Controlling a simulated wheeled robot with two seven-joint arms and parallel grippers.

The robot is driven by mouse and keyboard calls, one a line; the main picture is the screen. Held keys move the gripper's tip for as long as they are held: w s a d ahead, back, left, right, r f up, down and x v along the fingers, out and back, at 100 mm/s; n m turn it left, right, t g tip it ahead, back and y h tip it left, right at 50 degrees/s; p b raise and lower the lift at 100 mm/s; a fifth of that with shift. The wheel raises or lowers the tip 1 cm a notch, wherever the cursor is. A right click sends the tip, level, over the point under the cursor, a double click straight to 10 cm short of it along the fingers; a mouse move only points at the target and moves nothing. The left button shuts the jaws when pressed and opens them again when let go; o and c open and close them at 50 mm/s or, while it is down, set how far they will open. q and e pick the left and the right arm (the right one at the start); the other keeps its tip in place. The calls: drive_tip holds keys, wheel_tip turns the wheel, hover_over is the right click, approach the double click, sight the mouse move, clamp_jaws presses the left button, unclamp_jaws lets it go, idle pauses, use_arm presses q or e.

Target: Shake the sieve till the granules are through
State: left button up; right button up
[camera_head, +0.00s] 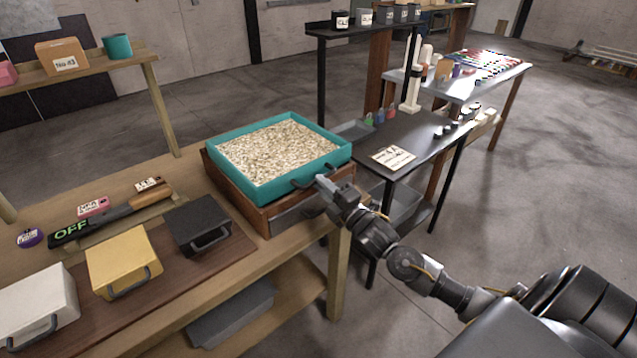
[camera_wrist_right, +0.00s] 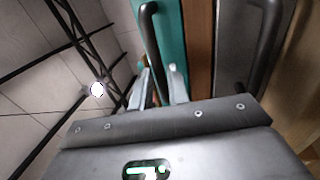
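The sieve (camera_head: 326,157) is a teal square tray full of pale granules (camera_head: 277,152). It sits level on top of a brown wooden box (camera_head: 257,211) at the right end of the workbench. A dark handle (camera_wrist_right: 150,35) projects from the sieve's near side. My right gripper (camera_head: 322,184) is at the right end of this handle. In the right wrist view its fingers (camera_wrist_right: 160,88) are close together with the handle between them; the contact is partly hidden. My left gripper is not in view.
A grey drawer front (camera_head: 295,213) with its own handle (camera_wrist_right: 266,45) is in the box under the sieve. Black (camera_head: 197,224), yellow (camera_head: 124,262) and white (camera_head: 38,308) handled blocks stand to the left. A dark table (camera_head: 427,150) stands behind on the right.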

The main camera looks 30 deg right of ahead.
drive_tip(key=b+v, duration=0.1)
drive_tip(key=v, duration=0.7)
drive_tip(key=shift+s+b, duration=0.15)
drive_tip(key=shift+b, duration=0.2)
drive_tip(key=shift+o, duration=0.3)
drive_tip(key=shift+o, duration=0.2)
drive_tip(key=shift+n, duration=0.5)
drive_tip(key=r, duration=0.1)
drive_tip(key=w+d+r+p, duration=0.1)
drive_tip(key=r, duration=0.1)
drive_tip(key=d+r+p, duration=0.1)
drive_tip(key=r, duration=0.1)
drive_tip(key=shift+w+d, duration=0.2)
drive_tip(key=shift+d, duration=0.05)
drive_tip(key=w+d+r+n+g+y+p, duration=0.2)
drive_tip(key=d+n+g+y, duration=0.2)
drive_tip(key=shift+w+a+f+m+g+y+p, duration=0.25)
drive_tip(key=shift+w+a+f+g+p, duration=0.25)
drive_tip(key=shift+w+a+f, duration=0.55)
drive_tip(key=shift+w+a+f+m+g+y+p, duration=0.25)
drive_tip(key=shift+w+a+f+p, duration=0.35)
drive_tip(key=shift+w+a, duration=0.8)
drive_tip(key=shift+w+a+f+m+g+y+p, duration=0.2)
drive_tip(key=shift+w+a+f+g+p, duration=0.3)
drive_tip(key=shift+w+a+f, duration=0.65)
